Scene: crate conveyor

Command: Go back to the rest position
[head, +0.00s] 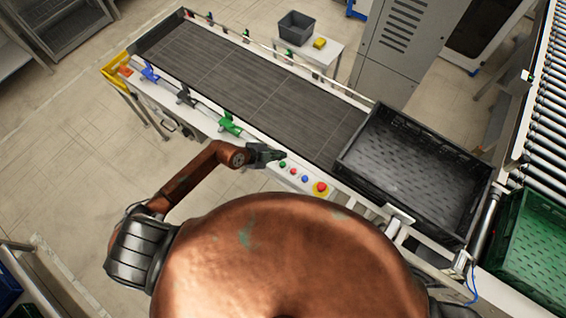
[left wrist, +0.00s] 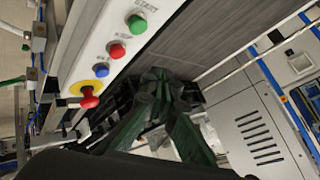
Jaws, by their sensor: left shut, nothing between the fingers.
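My left gripper (head: 268,154) is shut and empty. It hangs over the near edge of the conveyor, just left of the control panel. In the left wrist view its dark green fingers (left wrist: 160,78) meet at the tips. The control panel (head: 300,180) carries green, red and blue buttons and a red emergency stop on a yellow base (head: 320,188). These buttons also show at the upper left of the left wrist view, apart from the fingers. My right gripper is not in view.
A dark conveyor belt (head: 250,88) runs from upper left to a black empty crate (head: 350,165) at its right end. A green crate (head: 530,245) stands at the far right below a roller track (head: 550,130). A grey cabinet (head: 392,50) stands behind. Open floor (head: 70,170) lies at left.

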